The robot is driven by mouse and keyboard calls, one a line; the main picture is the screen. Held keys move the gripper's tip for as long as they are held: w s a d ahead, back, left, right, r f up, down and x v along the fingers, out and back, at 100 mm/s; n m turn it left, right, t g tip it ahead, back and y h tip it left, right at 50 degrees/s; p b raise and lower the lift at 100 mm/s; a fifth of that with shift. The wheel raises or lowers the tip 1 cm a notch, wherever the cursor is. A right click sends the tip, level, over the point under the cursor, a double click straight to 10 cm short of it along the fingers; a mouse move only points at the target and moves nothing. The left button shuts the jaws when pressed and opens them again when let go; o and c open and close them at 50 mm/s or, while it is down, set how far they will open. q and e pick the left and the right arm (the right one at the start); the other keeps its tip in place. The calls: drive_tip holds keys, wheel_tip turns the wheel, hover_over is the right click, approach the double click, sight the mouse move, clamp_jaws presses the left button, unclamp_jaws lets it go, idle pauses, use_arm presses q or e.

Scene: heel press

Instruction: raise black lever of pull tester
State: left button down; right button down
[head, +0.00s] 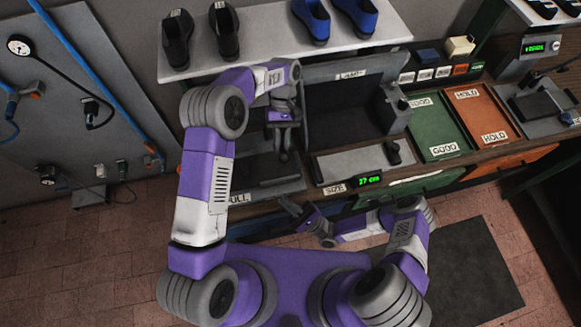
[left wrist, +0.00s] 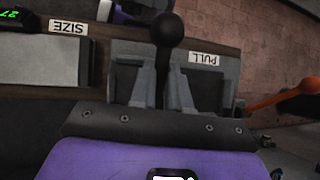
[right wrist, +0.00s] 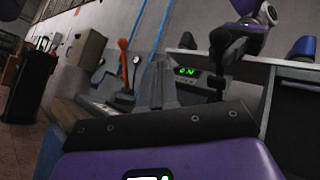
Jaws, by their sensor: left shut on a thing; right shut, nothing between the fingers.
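The pull tester (head: 262,184) is a grey and dark unit on the bench, with a PULL label (left wrist: 205,59) that shows in the left wrist view. Its black lever (left wrist: 168,30) ends in a round knob. My left gripper (left wrist: 163,88) is shut on the lever shaft, with the knob beyond the fingertips. In the head view my left gripper (head: 284,142) is above the tester. My right gripper (head: 290,208) is shut and empty, low in front of the bench; it also shows in the right wrist view (right wrist: 158,75). A green display (right wrist: 187,71) reads about 0 N.
An orange lever (right wrist: 123,68) stands left of the display in the right wrist view. The size plate (head: 362,163) lies right of the tester. Green (head: 436,110) and orange (head: 478,103) trays lie farther right. A shoe shelf (head: 270,35) is behind.

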drive_tip(key=w+d+m+t+h, duration=0.1)
drive_tip(key=m+t+h, duration=0.1)
drive_tip(key=t, duration=0.2)
drive_tip(key=w+d+m+t+h, duration=0.1)
drive_tip(key=m+t+h, duration=0.2)
drive_tip(key=t, duration=0.1)
drive_tip(key=w+d+m+t+h, duration=0.1)
drive_tip(key=d+m+t+h, duration=0.1)
drive_tip(key=t, duration=0.2)
drive_tip(key=shift+w+d+f+m+h, duration=0.1)
drive_tip(key=shift+w+f+m+h, duration=0.2)
drive_tip(key=shift+w+m, duration=0.1)
drive_tip(key=x, duration=0.9)
drive_tip(key=shift+r, duration=0.2)
use_arm(q)
drive_tip(key=shift+s+f, duration=0.1)
drive_tip(key=shift+f, duration=0.05)
use_arm(e)
drive_tip(key=shift+w+r+h, duration=0.1)
drive_tip(key=shift+r+h, duration=0.3)
drive_tip(key=shift+r, duration=0.35)
use_arm(q)
drive_tip(key=c, duration=1.1)
unclamp_jaws()
use_arm(e)
drive_tip(key=shift+f, duration=0.1)
